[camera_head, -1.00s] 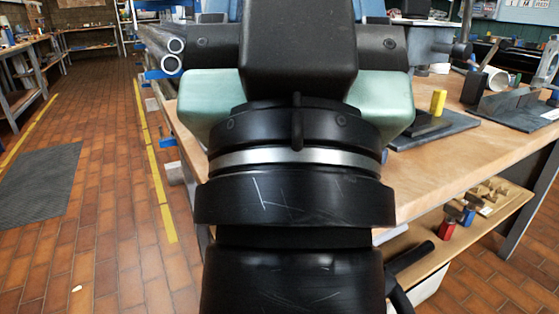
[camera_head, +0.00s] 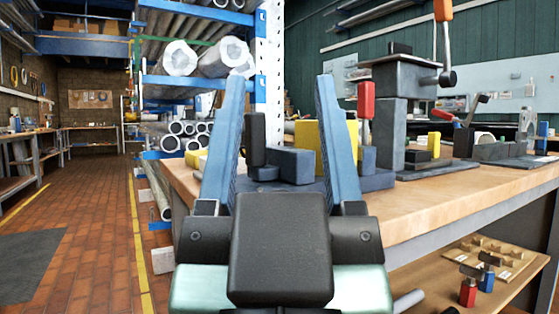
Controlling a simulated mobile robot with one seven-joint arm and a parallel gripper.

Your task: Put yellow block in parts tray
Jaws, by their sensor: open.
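My gripper (camera_head: 281,82) is open, its two blue fingers standing well apart at the centre of the view. Between and behind them is a large yellow block (camera_head: 309,136), partly hidden by the right finger. A smaller yellow block (camera_head: 434,143) stands upright on a dark piece at the foot of the grey press, right of the gripper. Which of these the task means I cannot tell. A flat dark blue-grey base or tray (camera_head: 376,182) lies on the workbench behind the fingers, bearing dark blocks (camera_head: 291,164). Whether it is the parts tray is unclear. No contact is visible.
The wooden workbench (camera_head: 440,208) runs right. A grey press (camera_head: 390,128) and a red-handled tool (camera_head: 366,100) rise beside the right finger. A pipe rack (camera_head: 190,80) stands behind, left. The lower shelf (camera_head: 485,262) holds small parts. The tiled floor at left is open.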

